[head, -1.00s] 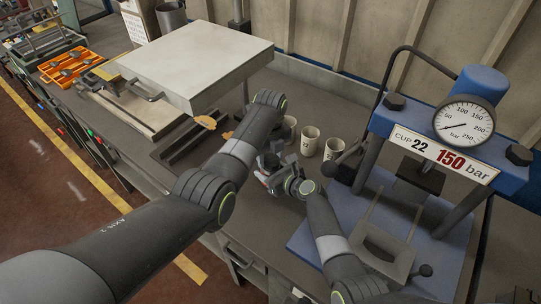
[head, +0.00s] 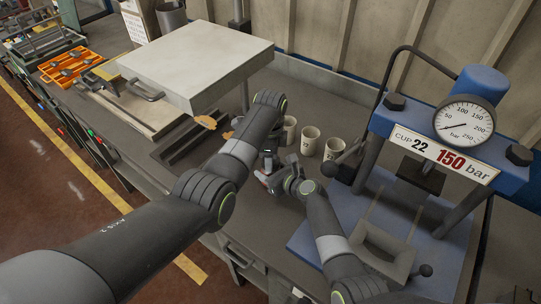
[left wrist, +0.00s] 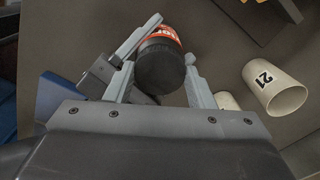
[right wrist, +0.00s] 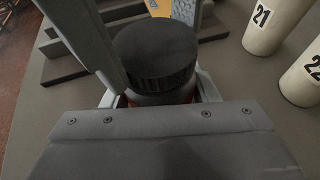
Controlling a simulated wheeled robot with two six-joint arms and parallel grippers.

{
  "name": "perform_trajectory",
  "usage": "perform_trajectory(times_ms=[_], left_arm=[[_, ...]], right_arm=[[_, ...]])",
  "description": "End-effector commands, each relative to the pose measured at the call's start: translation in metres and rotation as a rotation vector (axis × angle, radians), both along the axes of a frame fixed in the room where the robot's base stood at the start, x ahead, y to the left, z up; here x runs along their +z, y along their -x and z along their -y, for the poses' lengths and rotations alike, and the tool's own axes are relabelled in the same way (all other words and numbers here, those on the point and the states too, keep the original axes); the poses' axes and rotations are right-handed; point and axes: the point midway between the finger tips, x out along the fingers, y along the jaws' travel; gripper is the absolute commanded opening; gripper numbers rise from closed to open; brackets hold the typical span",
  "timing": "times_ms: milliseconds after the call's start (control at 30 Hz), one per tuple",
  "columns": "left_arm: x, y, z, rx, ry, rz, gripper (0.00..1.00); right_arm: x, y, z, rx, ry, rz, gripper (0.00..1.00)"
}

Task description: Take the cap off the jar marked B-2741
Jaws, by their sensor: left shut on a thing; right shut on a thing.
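The jar (head: 262,175) with a red-orange label stands between my two grippers; it also shows in the left wrist view (left wrist: 162,32). Its lettering is only partly visible, and B-2741 cannot be read. The black ribbed cap (right wrist: 155,50) is on the jar's end; it faces the camera in the left wrist view (left wrist: 160,68). My left gripper (left wrist: 160,60) has its fingers on both sides of the cap. In the head view it is mostly hidden behind my left arm. My right gripper (head: 272,180) is closed around the jar body below the cap.
Several pale numbered cups stand behind the jar, including cup 21 (right wrist: 266,25) and cup 22 (right wrist: 310,75). A blue press (head: 440,150) with a gauge (head: 464,119) is on the right. A large pale plate (head: 195,60) and dark rails (head: 185,140) are at left.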

Motion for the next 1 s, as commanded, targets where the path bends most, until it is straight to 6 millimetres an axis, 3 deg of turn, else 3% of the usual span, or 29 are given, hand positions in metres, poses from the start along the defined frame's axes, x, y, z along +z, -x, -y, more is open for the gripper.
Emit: perform_trajectory(times_ms=[133,167,300,567,933,1000], left_arm=[[0.001,-0.001,0.0,-0.002,0.001,0.003,0.22],[0.001,-0.001,0.0,-0.002,0.001,0.003,0.53],[0.001,0.0,0.0,-0.003,0.001,0.002,0.71],[0.002,0.0,0.001,-0.004,0.001,-0.001,0.71],[0.043,0.0,0.0,-0.004,0.001,0.001,0.71],[0.045,0.0,0.0,-0.003,0.001,0.001,0.64]], right_arm=[[-0.001,0.001,0.0,0.002,0.001,-0.003,0.0],[-0.001,0.001,0.0,0.002,0.001,-0.003,0.0],[-0.001,0.001,0.0,0.001,0.001,-0.003,0.0],[-0.002,0.001,0.0,0.001,0.001,-0.003,0.0],[-0.001,0.001,0.0,0.001,0.002,-0.003,0.0],[-0.001,0.001,0.0,0.001,0.002,-0.003,0.0]])
